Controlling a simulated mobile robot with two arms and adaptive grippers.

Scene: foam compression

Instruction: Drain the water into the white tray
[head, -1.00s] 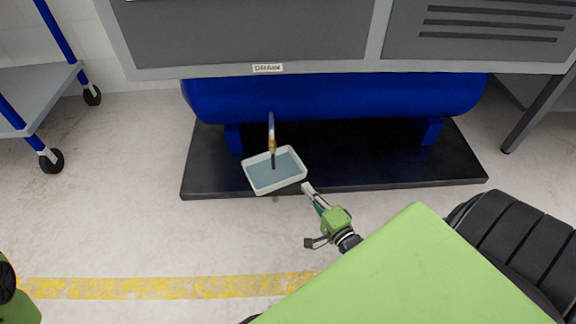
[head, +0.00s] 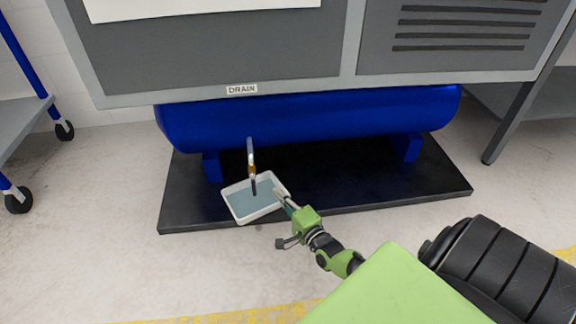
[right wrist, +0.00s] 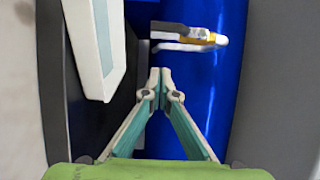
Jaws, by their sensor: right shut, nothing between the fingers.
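The white tray (head: 236,217) sits on the black base plate under the drain pipe, with blue-grey water in it. It also shows at the left of the right wrist view (right wrist: 115,60). The drain pipe with a brass-coloured fitting (head: 251,169) hangs from the blue tank, its dark lower end over the tray. The fitting shows ahead of the fingertips in the right wrist view (right wrist: 195,38). My right gripper (head: 277,192) is shut and empty, its tips in front of the tray's right edge in the head view and apart from the pipe. My left gripper is out of view.
The blue tank (head: 310,122) lies low under a grey cabinet with a "DRAIN" label (head: 242,90). The black base plate (head: 380,185) spans below it. A wheeled cart (head: 25,125) stands at the left. The floor in front is clear.

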